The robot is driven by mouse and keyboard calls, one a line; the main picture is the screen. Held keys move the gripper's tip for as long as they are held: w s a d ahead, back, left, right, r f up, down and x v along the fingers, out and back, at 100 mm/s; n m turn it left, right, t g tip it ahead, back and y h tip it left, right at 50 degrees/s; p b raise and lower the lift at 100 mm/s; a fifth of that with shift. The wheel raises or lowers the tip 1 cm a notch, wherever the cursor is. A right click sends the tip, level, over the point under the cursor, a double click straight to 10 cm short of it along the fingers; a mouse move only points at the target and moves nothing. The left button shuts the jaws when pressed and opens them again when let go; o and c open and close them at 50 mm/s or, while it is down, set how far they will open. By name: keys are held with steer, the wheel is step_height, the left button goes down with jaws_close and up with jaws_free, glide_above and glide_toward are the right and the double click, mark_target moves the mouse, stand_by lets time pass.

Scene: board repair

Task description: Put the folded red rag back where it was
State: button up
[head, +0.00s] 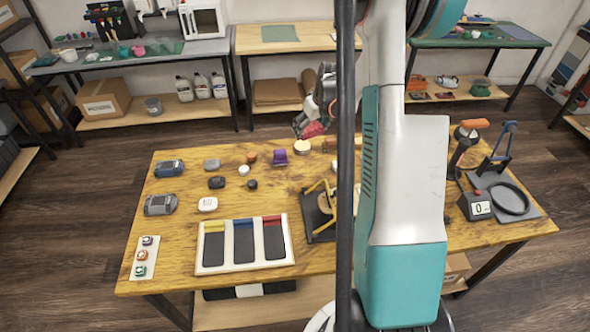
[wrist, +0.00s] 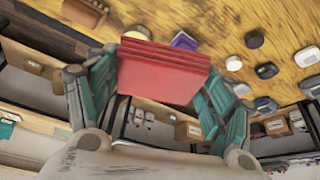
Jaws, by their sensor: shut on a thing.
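The folded red rag (wrist: 163,72) is between the fingers of my gripper (wrist: 158,80) in the wrist view, with its layered folds showing. My gripper is shut on it. In the head view the rag (head: 314,129) shows as a small red patch at the far edge of the wooden table (head: 180,262), below my gripper (head: 307,121). In the wrist view the tabletop lies beyond the rag, and the rag looks held clear of it. My arm and a dark post hide part of the table's middle in the head view.
A purple item (head: 279,157) and a round cream item (head: 302,147) stand near the far edge. Several small items sit to their left. A white tray (head: 289,258) with three dark slots lies at the front. A yellow-framed stand (head: 318,212) is right of it.

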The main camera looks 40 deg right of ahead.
mark_target(307, 171)
step_height(307, 171, down, 20)
steer(key=b, duration=0.5)
steer(key=shift+r, duration=0.2)
steer(key=shift+d+f+b, duration=0.1)
steer(key=shift+f+b, duration=0.1)
steer(key=shift+b, duration=0.1)
steer(key=o, duration=1.1)
steer(key=shift+r, duration=0.1)
steer(key=p+v, duration=0.3)
steer(key=v, duration=0.9)
steer(key=shift+p, duration=0.3)
steer(key=shift+r, duration=0.15)
